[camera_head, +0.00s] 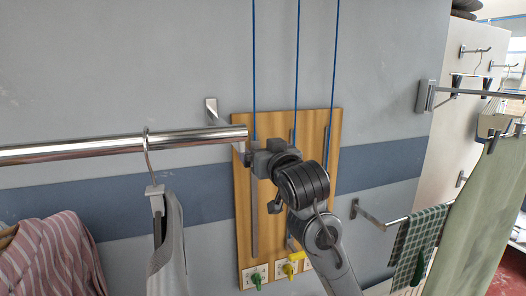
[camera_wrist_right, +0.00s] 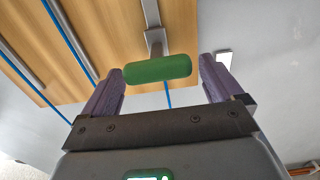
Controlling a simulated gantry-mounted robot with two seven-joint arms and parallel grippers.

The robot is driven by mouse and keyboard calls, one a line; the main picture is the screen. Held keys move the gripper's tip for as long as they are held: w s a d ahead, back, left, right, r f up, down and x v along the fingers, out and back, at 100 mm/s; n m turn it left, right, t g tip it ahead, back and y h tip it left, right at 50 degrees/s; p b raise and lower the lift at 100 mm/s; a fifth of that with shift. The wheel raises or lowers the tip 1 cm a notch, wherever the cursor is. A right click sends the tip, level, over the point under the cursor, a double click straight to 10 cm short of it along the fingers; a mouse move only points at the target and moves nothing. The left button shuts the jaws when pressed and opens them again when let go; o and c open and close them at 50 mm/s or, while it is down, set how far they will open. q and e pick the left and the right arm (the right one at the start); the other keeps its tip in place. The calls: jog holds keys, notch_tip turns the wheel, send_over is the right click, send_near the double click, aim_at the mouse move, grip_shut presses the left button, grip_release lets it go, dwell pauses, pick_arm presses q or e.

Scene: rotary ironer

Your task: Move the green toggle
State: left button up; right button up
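The green toggle (camera_wrist_right: 157,69) is a rounded green bar on a metal stem, standing out from a wooden board (camera_head: 325,150). In the right wrist view it lies crosswise between the two fingers of my right gripper (camera_wrist_right: 160,84). The fingers are apart, one at each end of the bar; I cannot tell whether the left one touches it. In the head view my right gripper (camera_head: 251,155) is at the upper left of the board and hides the toggle. My left gripper is not in view.
Blue cords (camera_head: 297,60) run up from the board's metal strips. A metal rail (camera_head: 90,148) with a hanger ends close to my right gripper. Small green (camera_head: 257,281) and yellow (camera_head: 292,263) knobs sit at the board's bottom. Cloths hang on both sides.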

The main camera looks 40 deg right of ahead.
jog(key=shift+s+a+f, duration=0.1)
jog(key=shift+s, duration=0.1)
jog(key=b+v, duration=0.3)
jog(key=v, duration=0.7)
jog(key=shift+s, duration=0.2)
